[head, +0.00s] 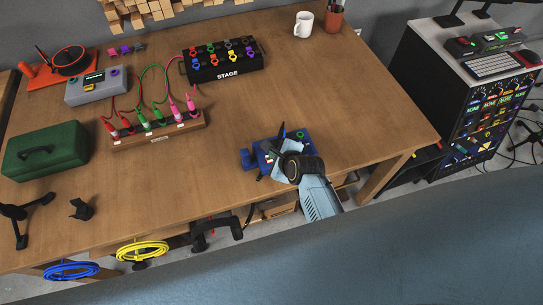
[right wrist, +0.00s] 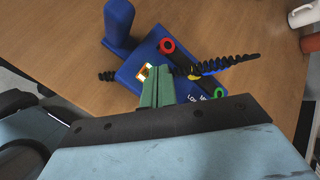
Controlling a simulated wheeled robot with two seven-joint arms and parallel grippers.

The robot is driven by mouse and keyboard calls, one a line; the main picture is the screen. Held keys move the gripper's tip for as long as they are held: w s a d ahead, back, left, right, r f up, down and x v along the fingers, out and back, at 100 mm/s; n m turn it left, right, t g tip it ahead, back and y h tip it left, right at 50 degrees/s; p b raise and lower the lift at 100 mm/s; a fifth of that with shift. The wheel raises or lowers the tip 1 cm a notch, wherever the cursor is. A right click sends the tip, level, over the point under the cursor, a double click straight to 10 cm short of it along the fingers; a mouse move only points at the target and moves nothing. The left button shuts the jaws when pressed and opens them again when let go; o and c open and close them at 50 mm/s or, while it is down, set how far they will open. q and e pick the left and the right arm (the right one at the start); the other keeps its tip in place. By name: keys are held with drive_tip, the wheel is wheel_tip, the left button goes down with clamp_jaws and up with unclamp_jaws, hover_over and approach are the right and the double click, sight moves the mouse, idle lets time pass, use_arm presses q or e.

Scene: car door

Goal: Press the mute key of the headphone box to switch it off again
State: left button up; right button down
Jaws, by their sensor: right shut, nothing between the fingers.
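The blue headphone box (head: 298,135) lies near the front edge of the wooden table, partly hidden by my right gripper (head: 281,144). In the right wrist view, the box (right wrist: 130,78) has a blue post, a red ring, a green ring, a yellow part and a black coiled cord. A small key with an orange and white lit face (right wrist: 144,71), possibly the mute key, sits just left of the fingertips. The right gripper's green fingers (right wrist: 158,72) are shut and empty, pointing down over the box. Whether they touch the key cannot be told. My left gripper is not in view.
A plug board (head: 158,133) with colored cables, a black STAGE box (head: 222,62), a grey device (head: 96,88) and a green case (head: 46,150) stand left and behind. A white mug (head: 303,24) is at the back. The table right of the box is clear.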

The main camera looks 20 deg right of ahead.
drive_tip(key=shift+f, duration=0.15)
idle(0.5)
drive_tip(key=shift+f, duration=0.35)
drive_tip(key=shift+r+p, duration=0.45)
drive_tip(key=shift+p, duration=0.1)
wheel_tip(320, 180, up, 6)
drive_tip(key=p, duration=0.7)
drive_tip(key=shift+r, duration=0.1)
